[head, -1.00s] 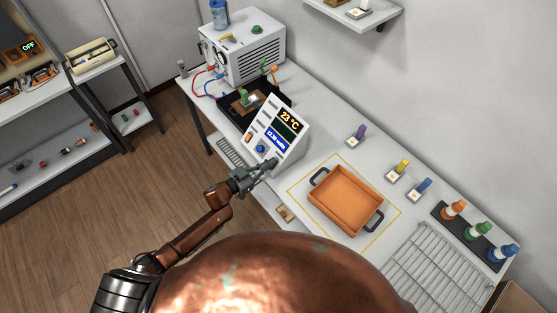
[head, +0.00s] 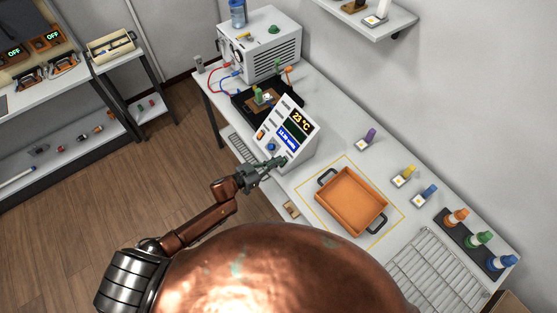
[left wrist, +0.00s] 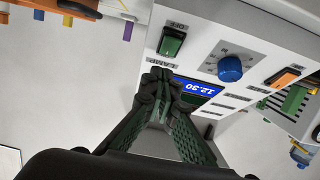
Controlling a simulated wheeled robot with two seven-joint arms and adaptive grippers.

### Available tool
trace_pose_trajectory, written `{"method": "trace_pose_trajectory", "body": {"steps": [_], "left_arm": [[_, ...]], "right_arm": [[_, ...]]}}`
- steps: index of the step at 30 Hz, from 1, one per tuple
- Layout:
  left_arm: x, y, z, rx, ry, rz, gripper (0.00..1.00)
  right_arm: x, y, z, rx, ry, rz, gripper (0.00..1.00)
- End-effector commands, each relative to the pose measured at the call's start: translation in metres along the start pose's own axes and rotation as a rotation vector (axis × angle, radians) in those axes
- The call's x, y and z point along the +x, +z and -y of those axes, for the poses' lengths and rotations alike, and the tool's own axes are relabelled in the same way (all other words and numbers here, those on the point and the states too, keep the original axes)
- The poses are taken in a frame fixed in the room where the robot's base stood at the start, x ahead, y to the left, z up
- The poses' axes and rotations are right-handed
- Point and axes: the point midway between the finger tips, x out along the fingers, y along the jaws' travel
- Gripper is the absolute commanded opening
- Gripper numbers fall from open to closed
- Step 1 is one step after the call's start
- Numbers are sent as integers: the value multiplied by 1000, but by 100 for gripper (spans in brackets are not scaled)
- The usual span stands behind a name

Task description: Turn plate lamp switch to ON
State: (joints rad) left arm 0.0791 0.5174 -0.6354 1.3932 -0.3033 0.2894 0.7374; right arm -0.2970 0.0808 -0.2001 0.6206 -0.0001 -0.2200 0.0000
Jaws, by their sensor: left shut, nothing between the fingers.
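The white control box (head: 299,147) stands on the bench, its sloped panel showing a temperature and a voltage display. In the left wrist view the panel appears upside down. A green rocker switch (left wrist: 171,42) sits there beside a label that seems to read LAMP, with OFF on its other side. I cannot tell which way the rocker is tilted. My left gripper (head: 283,161) is shut and empty at the panel's lower right corner. Its fingertips (left wrist: 160,82) show close to the green switch, overlapping the blue display (left wrist: 203,87); contact is not clear. My right gripper is out of view.
A blue knob (left wrist: 230,68) and an orange switch (left wrist: 283,78) are on the same panel. An orange tray (head: 351,200) lies right of the box. A black plate (head: 243,103) with wired parts lies behind it. A wire rack (head: 435,270) is at the bench's near end.

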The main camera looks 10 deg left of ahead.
Motion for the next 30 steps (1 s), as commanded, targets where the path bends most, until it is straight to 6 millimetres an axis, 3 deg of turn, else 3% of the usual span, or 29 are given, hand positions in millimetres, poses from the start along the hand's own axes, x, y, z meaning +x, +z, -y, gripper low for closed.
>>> {"method": "trace_pose_trajectory", "body": {"steps": [2, 9, 15, 21, 30], "left_arm": [[-8, -18, 0, 1, 3, -4, 0], [-65, -9, 1, 2, 1, -4, 0], [-97, -10, 2, 0, -2, -6, 0], [-108, -12, 2, 2, 0, -8, 0], [-107, -13, 1, 2, 2, -9, 0]], "right_arm": [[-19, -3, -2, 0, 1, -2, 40], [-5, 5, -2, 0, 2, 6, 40], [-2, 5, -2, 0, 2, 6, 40], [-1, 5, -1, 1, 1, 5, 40], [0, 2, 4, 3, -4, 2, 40]]}}
